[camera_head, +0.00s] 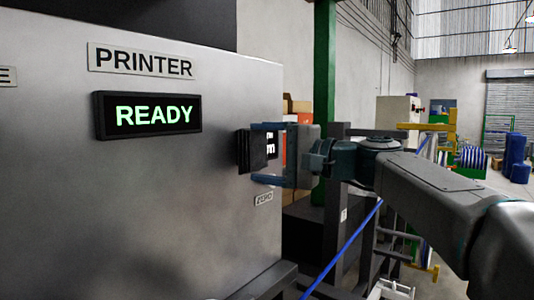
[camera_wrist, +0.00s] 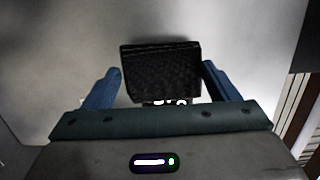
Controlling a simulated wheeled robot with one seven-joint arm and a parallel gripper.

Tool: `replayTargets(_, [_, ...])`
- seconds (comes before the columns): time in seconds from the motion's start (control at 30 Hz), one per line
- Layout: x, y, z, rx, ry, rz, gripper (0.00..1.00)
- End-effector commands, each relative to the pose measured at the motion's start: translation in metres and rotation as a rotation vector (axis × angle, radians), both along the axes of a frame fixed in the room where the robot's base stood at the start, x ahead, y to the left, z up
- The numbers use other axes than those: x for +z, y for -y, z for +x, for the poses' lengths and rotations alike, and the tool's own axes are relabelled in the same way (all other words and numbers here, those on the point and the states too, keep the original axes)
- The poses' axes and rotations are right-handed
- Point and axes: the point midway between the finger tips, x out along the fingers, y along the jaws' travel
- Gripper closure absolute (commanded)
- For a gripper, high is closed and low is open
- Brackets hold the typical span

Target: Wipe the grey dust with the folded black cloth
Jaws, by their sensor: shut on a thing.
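The folded black cloth (camera_head: 250,152) is upright at the grey front of the printer cabinet, right of the READY display. My gripper (camera_head: 265,153) is shut on it, with one blue finger above and one below in the head view. In the wrist view, the cloth (camera_wrist: 160,70) shows as a dark textured block between the blue fingers of my gripper (camera_wrist: 160,68). The cloth covers part of a small dark panel (camera_head: 271,143) with white marks. I cannot tell whether the cloth touches the surface. I cannot make out grey dust in either view.
The printer cabinet (camera_head: 190,230) carries a lit READY display (camera_head: 152,115), a PRINTER label (camera_head: 142,62) and a small ZERO label (camera_head: 263,199). A green post (camera_head: 325,100) and dark frame stand behind my gripper. A blue cable (camera_head: 345,245) runs diagonally below my arm.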

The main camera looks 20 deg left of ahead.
Motion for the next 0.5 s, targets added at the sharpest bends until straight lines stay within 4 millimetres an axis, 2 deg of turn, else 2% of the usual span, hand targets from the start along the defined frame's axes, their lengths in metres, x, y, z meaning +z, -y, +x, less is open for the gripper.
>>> replayTargets(0.37, [0.0000,-0.0042,0.0029,0.000,0.000,0.000,0.37])
replayTargets(0.5, [-0.0002,-0.0011,0.0102,-0.001,-0.002,0.000,0.37])
